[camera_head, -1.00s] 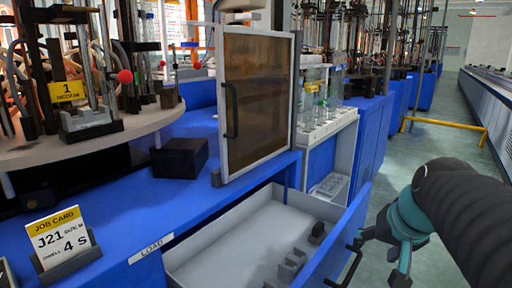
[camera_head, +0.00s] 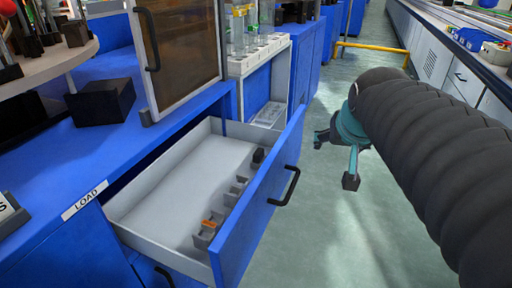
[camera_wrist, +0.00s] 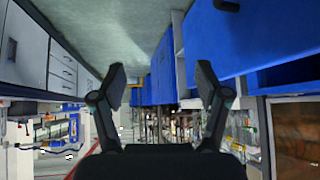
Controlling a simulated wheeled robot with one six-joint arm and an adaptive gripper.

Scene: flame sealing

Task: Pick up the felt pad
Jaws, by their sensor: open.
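The open drawer (camera_head: 165,190) holds a row of small grey holders along its front wall. An orange piece (camera_head: 208,224) sits in the nearest holder (camera_head: 203,238). A dark small block (camera_head: 258,156) stands at the far end of the row. I cannot tell which of these, if any, is the felt pad. My gripper (camera_head: 334,160) is open and empty over the aisle, right of the drawer and apart from it. In the wrist view its two fingers (camera_wrist: 162,78) are spread wide with nothing between them.
The drawer's black handle (camera_head: 284,186) faces the aisle. A dark block (camera_head: 103,102) rests on the blue bench left of the drawer. A framed brown panel (camera_head: 180,50) stands behind the drawer. The green aisle floor (camera_head: 310,235) is clear near the drawer; a yellow rail (camera_head: 370,47) is farther back.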

